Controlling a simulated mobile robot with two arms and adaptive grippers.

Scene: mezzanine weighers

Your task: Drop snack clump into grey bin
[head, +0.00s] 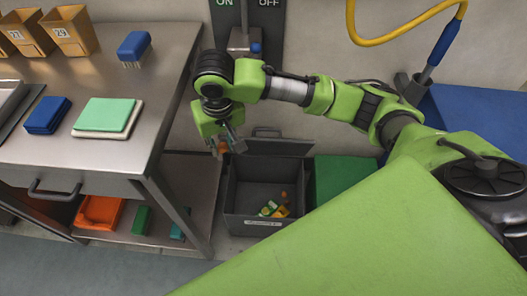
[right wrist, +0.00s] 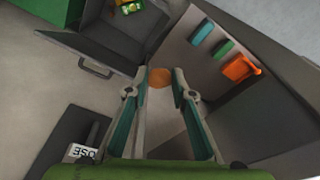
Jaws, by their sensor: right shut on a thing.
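The orange-brown snack clump (head: 222,148) is small and rounded, held between the fingertips of my right gripper (head: 224,142). The right wrist view shows the clump (right wrist: 159,77) between the two fingertips of the right gripper (right wrist: 160,82). The grey bin (head: 237,190) stands on the floor with its lid (head: 280,147) open at the back. A few yellow, green and orange wrappers and a small bottle lie inside it. The gripper is above and just left of the bin's back left corner, apart from it. My left gripper is not in view.
A steel table (head: 150,110) stands at the left, with a blue brush (head: 134,46), blue pads (head: 47,115) and a green-topped board (head: 105,114). An orange tray (head: 100,211) is on the lower shelf. A green bin (head: 342,180) adjoins the grey bin at the right.

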